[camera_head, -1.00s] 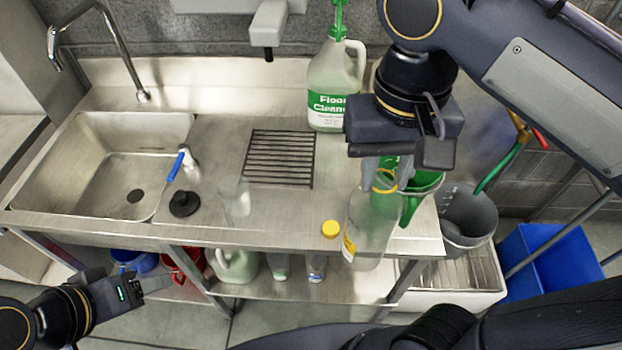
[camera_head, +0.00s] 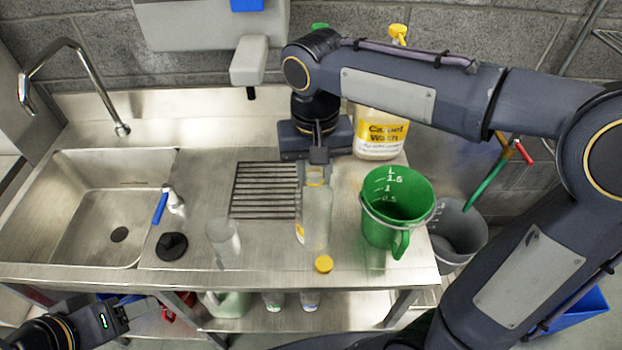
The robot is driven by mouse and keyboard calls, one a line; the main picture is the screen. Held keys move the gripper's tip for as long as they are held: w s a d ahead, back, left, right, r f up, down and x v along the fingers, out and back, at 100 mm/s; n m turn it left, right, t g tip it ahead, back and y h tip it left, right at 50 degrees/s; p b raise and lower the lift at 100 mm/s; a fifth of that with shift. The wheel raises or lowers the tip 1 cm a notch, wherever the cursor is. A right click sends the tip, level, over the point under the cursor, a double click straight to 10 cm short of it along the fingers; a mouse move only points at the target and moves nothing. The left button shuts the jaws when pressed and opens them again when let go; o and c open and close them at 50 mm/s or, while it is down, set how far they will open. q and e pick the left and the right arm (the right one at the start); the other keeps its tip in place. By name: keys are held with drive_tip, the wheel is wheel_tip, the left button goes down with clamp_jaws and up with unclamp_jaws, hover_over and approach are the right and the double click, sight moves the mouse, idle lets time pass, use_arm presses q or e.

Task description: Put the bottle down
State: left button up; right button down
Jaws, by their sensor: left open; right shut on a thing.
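The clear bottle (camera_head: 317,222) with a yellow label is upright over the steel counter, just right of the black drain grate (camera_head: 262,191). My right gripper (camera_head: 317,174) is shut on the bottle's neck from above. I cannot tell whether the bottle's base touches the counter. A yellow cap (camera_head: 323,264) lies on the counter just in front of the bottle. My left gripper (camera_head: 146,308) is open and empty at the lower left, low in front of the counter.
A green measuring jug (camera_head: 396,187) stands right of the bottle. A yellow-labelled Carpet Wash jug (camera_head: 378,133) is behind. A clear cup (camera_head: 223,243) and a black round piece (camera_head: 172,246) stand left. The sink (camera_head: 95,215) is far left. A grey bucket (camera_head: 460,228) is beyond the right edge.

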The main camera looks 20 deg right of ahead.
sight(314, 209)
drive_tip(key=shift+w+a+f, duration=0.1)
drive_tip(key=shift+w+f, duration=0.35)
drive_tip(key=shift+f, duration=0.1)
wheel_tip(314, 209, down, 3)
drive_tip(key=shift+w+f, duration=0.15)
drive_tip(key=shift+f, duration=0.15)
drive_tip(key=shift+f, duration=0.15)
drive_tip(key=c, duration=1.1)
unclamp_jaws()
